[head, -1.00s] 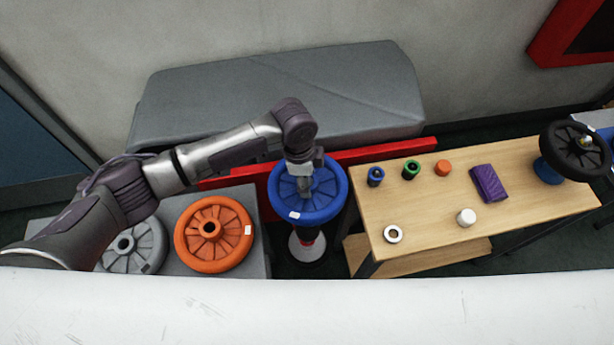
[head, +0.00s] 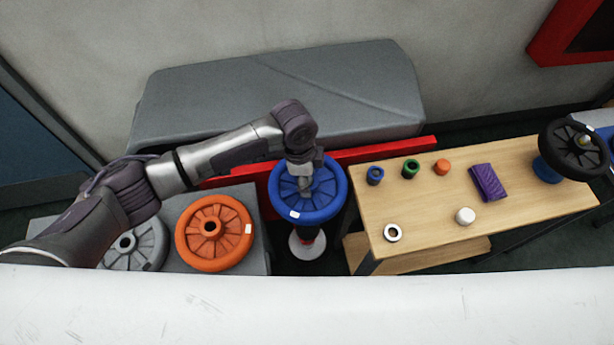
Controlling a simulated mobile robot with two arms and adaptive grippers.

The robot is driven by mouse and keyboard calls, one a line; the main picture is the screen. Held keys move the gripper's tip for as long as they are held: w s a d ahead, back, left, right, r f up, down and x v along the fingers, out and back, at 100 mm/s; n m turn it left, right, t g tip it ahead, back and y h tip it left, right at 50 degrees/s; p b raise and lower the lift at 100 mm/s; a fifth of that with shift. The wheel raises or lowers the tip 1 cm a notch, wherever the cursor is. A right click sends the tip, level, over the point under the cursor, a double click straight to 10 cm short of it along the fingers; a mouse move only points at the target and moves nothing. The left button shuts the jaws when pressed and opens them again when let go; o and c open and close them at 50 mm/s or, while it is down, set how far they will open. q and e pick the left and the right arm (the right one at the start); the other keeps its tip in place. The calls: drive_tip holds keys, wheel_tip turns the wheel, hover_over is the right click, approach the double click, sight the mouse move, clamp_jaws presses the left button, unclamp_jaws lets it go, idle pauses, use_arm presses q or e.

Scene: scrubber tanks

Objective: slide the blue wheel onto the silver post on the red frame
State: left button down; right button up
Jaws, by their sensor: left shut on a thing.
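The blue wheel (head: 322,205) lies roughly flat in the middle of the head view, over a black, red and white stand (head: 307,246). My left gripper (head: 305,186) points down at the wheel's hub and is shut on the wheel; its fingers hide the hub. The red frame (head: 385,151) runs behind the wheel as a long bar, with part of it beside the wheel on the left. The silver post cannot be made out; the wheel and gripper may hide it. My right gripper is not in view.
An orange wheel (head: 240,214) and a grey wheel (head: 152,237) lie on a grey surface at left. A wooden table (head: 430,222) at right bears several small rings, a white cylinder and a purple block (head: 487,183). A black wheel (head: 567,165) stands on a blue base at far right.

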use_arm(q)
drive_tip(key=shift+f+p, duration=0.25)
drive_tip(key=shift+p, duration=0.1)
idle(1.2)
drive_tip(key=shift+c, duration=1.5)
unclamp_jaws()
drive_tip(key=shift+s+f, duration=0.1)
drive_tip(key=shift+r+p, duration=1.45)
drive_tip(key=shift+p, duration=0.2)
drive_tip(key=shift+r, duration=0.2)
wheel_tip(320, 180, up, 7)
drive_tip(key=p, duration=0.7)
